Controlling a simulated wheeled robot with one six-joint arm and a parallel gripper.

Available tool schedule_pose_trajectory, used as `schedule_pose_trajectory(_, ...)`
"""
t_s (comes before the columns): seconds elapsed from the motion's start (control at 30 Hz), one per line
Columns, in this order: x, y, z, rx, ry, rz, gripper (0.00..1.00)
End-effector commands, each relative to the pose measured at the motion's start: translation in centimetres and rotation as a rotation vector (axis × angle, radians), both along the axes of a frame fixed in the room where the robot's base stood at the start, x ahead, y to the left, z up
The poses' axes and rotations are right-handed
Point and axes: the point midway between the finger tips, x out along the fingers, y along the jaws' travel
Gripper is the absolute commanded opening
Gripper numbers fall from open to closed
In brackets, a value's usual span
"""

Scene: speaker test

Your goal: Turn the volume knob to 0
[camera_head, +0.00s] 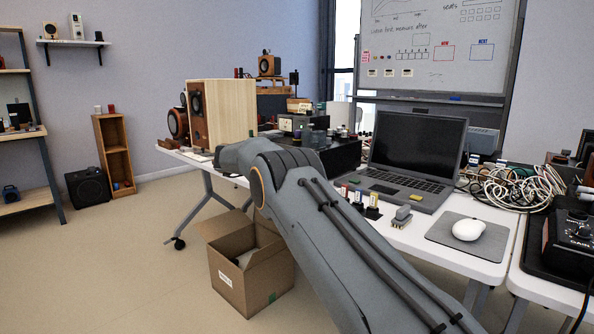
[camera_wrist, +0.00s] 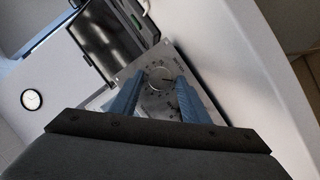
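In the wrist view a silver panel (camera_wrist: 195,72) faces me, tilted in the picture. It carries a round volume knob (camera_wrist: 160,77) with dial markings around it. Which mark the knob points to is too small to read. My gripper (camera_wrist: 160,82) has its two blue fingers apart, one on each side of the knob. Gaps seem to show between the fingers and the knob, and nothing is clearly held. More of the panel's face shows between the fingers below the knob. In the head view my arm reaches over the table, and my gripper and the knob are hidden there.
Near my arm on the white table (camera_head: 400,238) stand a wooden speaker (camera_head: 232,113), a laptop (camera_head: 417,145), and a mouse (camera_head: 468,229) on a grey mat. Coiled cables (camera_head: 510,187) lie to the right. An open cardboard box (camera_head: 235,285) is on the floor.

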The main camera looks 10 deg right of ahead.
Motion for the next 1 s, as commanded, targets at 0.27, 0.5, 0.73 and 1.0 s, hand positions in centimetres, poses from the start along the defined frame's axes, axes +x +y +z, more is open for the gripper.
schedule_pose_trajectory(0.27,0.0,-0.1,-0.1,0.001,0.001,-0.003,0.47)
schedule_pose_trajectory(0.5,-0.4,0.9,0.2,0.0,0.001,-0.002,0.47)
schedule_pose_trajectory(0.73,-1.4,4.0,1.1,0.001,0.001,-0.001,0.47)
schedule_pose_trajectory(1.0,-2.5,7.0,2.0,0.001,0.001,-0.001,0.47)
